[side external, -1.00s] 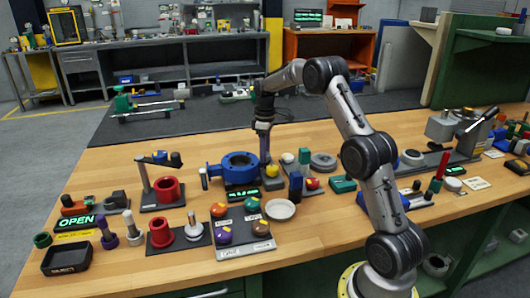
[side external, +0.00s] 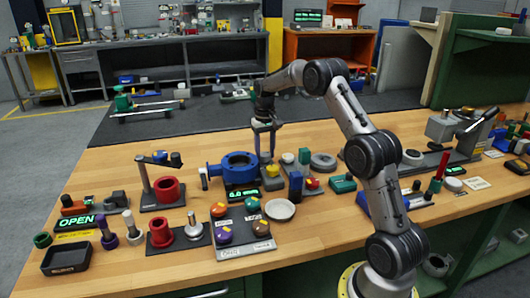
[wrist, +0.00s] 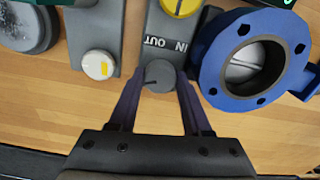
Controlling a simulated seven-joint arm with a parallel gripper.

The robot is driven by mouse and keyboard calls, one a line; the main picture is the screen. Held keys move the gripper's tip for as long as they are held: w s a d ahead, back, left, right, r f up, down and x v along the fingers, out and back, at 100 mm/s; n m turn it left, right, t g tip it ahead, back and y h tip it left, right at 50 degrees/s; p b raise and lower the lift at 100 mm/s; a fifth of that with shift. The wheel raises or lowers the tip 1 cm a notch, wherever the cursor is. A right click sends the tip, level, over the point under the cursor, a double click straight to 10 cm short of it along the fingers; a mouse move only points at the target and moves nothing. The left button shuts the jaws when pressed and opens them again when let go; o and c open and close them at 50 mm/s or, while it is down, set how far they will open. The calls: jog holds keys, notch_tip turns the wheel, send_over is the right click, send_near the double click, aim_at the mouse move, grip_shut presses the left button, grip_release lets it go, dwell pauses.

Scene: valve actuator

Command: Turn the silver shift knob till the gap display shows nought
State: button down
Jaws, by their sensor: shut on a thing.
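The silver shift knob (wrist: 160,76) is a grey round cap with a dark mark, at the end of a grey plate lettered IN and OUT in the wrist view. My gripper (wrist: 160,85) is shut on it, one finger on each side. In the side view my gripper (side external: 264,160) points down behind the yellow knob (side external: 272,171), and the silver knob is hard to make out. A green-lit display (side external: 243,195) stands in front of the blue valve (side external: 213,171). Its digits look like 0.0 but are too small to be sure.
The blue valve ring (wrist: 215,65) is close to the right finger in the wrist view. A white knob with a yellow mark (wrist: 98,65) is at left. Bare wood (wrist: 40,110) lies at lower left. A coloured-knob panel (side external: 231,250) stands nearer the side camera.

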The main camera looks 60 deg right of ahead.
aim_at(265, 154)
jog(key=shift+m, duration=0.8)
jog(key=shift+r, duration=0.1)
jog(key=shift+c, duration=1.7)
grip_release()
notch_tip(265, 154, up, 14)
